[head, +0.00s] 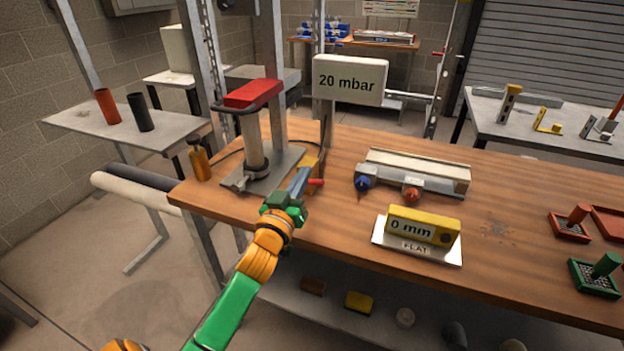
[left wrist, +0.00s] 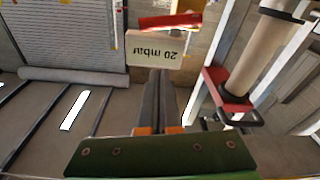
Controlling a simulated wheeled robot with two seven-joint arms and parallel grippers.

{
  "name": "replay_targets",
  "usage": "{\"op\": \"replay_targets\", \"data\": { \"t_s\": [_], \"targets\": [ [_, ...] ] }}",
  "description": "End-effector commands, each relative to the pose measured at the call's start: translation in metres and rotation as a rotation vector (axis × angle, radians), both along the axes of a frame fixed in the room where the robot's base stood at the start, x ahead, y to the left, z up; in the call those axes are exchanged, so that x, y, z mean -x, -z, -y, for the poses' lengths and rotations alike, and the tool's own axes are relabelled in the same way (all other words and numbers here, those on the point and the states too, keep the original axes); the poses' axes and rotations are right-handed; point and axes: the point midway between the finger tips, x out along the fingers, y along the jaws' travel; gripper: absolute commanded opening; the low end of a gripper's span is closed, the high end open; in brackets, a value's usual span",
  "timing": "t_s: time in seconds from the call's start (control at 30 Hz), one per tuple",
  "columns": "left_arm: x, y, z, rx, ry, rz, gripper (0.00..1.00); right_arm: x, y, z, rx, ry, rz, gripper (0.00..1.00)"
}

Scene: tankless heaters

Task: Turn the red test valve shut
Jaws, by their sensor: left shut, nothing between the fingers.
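A small red handle (head: 316,181), which looks like the test valve's lever, shows just right of my left gripper's fingers, near the bench's back left. A red bar (left wrist: 170,20), likely the same lever, shows at the top of the left wrist view, beyond the fingertips. My left gripper (head: 304,170) is shut and empty, with its fingers pointing up and away over the bench. Its closed dark fingers show in the left wrist view (left wrist: 160,95). The arm hides part of what lies behind it. I cannot tell whether the fingers touch the handle. My right gripper is not in view.
A hand pump with a red top (head: 253,93) stands just left of my gripper. A "20 mbar" sign (head: 349,80) stands behind.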

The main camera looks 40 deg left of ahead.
Motion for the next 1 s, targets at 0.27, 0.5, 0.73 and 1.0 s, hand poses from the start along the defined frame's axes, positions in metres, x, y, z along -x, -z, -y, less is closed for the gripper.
{"op": "replay_targets", "data": {
  "t_s": [0.27,0.5,0.73,1.0],
  "targets": [
    [-0.038,0.012,-0.007,0.003,0.0,-0.003,0.0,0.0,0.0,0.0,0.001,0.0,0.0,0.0],
    [-0.035,0.032,-0.001,0.0,0.001,0.0,0.0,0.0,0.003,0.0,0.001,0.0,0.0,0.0],
    [-0.034,0.033,0.0,-0.001,0.001,0.0,0.0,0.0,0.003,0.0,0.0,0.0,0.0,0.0],
    [-0.033,0.048,0.004,-0.128,0.001,-0.032,0.0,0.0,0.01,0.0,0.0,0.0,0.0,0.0]
  ]
}}
